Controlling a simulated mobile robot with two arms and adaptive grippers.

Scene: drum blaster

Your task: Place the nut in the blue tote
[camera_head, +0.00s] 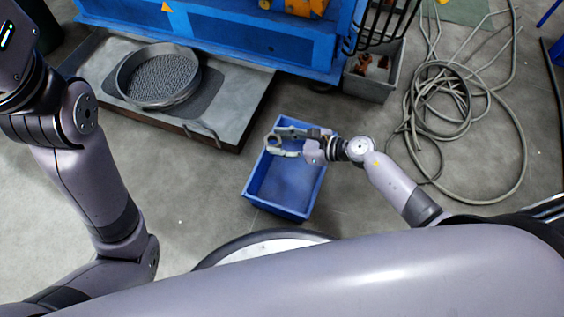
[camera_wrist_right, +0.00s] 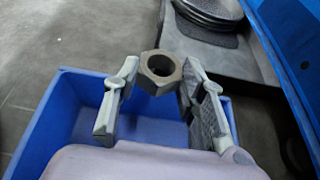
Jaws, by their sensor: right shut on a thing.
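The nut is a grey-brown hexagonal ring (camera_wrist_right: 160,70), held between the fingertips of my right gripper (camera_wrist_right: 157,84) in the right wrist view. The right gripper is shut on it. In the head view the nut (camera_head: 273,142) shows small at the fingertips of the right gripper (camera_head: 277,143). The blue tote (camera_head: 290,210) is an open rectangular box on the floor, and the gripper and nut are over its far part. The tote's wall (camera_wrist_right: 38,125) also shows around the gripper in the wrist view. My left gripper is out of view; only its arm shows at the left.
A low platform (camera_head: 235,100) with a round mesh-bottomed pan (camera_head: 160,78) lies left of the tote. A blue machine (camera_head: 260,40) stands behind. A grey bin (camera_head: 370,82) with brownish items stands at the back right. Coiled hose (camera_head: 455,90) lies on the floor at the right.

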